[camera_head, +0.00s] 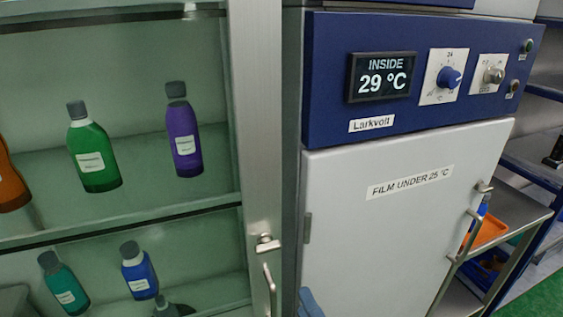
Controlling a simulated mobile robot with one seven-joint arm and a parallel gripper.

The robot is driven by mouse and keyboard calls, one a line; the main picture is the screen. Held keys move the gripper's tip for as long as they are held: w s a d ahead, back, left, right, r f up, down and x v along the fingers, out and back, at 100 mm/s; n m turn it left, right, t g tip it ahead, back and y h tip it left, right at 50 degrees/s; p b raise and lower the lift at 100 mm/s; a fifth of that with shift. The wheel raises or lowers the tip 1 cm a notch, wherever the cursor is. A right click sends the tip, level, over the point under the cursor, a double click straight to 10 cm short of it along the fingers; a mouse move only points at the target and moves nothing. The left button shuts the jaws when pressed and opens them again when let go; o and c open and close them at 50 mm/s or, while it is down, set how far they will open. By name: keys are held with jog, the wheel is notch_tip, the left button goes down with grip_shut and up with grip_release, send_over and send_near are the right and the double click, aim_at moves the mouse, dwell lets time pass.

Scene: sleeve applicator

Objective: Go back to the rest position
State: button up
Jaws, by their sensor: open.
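My gripper is not in view in the head camera view. A grey-white chamber door (390,240) labelled "FILM UNDER 25 °C" fills the right middle and looks shut. Above it, a blue control panel (430,110) has a display (382,78) reading "INSIDE 29 °C". A small blue shape (310,303) shows at the bottom edge, and I cannot tell what it is.
A glass-fronted cabinet (262,130) on the left holds several bottles, among them a green one (93,155) and a purple one (184,140). Its handle (269,290) and the chamber's handle (457,250) stick out. A metal shelf unit (527,214) stands at right.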

jog(key=w+a+r+n+t+h, duration=0.1)
jog(key=w+a+r+n+t, duration=0.2)
jog(key=r, duration=0.6)
jog(key=w+r+n+t+h, duration=0.1)
jog(key=w+r+n, duration=0.2)
jog(key=r+n, duration=0.45)
jog(key=s+a+r+n+t+h, duration=0.1)
jog(key=s+r+n+t, duration=0.1)
jog(key=r, duration=0.9)
jog(key=s+a+r+n+t+h+b, duration=0.1)
jog(key=s+r+t, duration=0.3)
jog(key=r, duration=0.8)
jog(key=s+h, duration=0.1)
jog(key=s, duration=0.1)
jog(key=shift+s+n+h, duration=0.3)
jog(key=shift+s+n, duration=0.05)
jog(key=shift+s, duration=0.05)
jog(key=shift+a+r, duration=0.1)
